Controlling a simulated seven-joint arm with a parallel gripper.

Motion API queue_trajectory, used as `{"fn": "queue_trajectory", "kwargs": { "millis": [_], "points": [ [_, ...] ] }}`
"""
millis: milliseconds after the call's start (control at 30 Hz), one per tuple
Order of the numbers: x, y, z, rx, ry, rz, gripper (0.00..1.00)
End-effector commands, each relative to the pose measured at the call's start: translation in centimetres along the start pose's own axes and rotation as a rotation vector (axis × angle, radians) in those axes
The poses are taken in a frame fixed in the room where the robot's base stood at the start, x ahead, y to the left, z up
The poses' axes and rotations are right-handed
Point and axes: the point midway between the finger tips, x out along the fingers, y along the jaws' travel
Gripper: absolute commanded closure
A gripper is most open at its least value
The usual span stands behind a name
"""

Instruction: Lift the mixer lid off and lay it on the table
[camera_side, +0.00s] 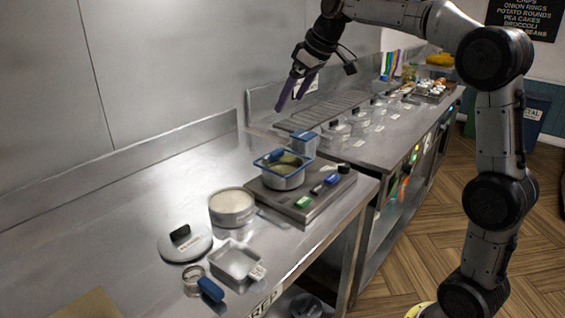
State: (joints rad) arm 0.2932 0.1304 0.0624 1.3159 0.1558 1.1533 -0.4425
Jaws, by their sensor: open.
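My gripper (291,101) is open and empty, with its purple fingers pointing down in the air near the back wall, above and behind the counter things. A round grey lid (199,246) with a black handle and a small label lies flat on the steel table (120,265) at the left. A round pot (232,208) with pale contents stands uncovered just right of it. A container with a blue rim (283,177) stands on a grey base with coloured buttons (308,205); I cannot tell if either is the mixer. My gripper is well apart from all of them.
A square metal pan (238,262) and a blue-handled ring tool (208,287) lie near the front edge. A blue-topped container (304,144) stands behind the base. The table's left side is mostly clear.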

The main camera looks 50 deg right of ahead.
Motion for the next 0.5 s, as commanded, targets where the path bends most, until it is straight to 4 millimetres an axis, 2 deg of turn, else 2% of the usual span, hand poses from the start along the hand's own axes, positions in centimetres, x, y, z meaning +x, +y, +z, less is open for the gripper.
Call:
{"fn": "queue_trajectory", "kwargs": {
  "millis": [33,200,300,400,500],
  "points": [
    [1.9,1.8,-0.6,0.022,-0.018,0.001,0.0],
    [6.5,5.7,-0.6,0.084,-0.069,0.0,0.0],
    [8.3,6.8,0.3,0.108,-0.101,-0.006,0.0],
    [9.3,7.4,0.8,0.121,-0.114,-0.006,0.0],
    [10.6,7.4,1.0,0.122,-0.114,-0.006,0.0]
  ]
}}
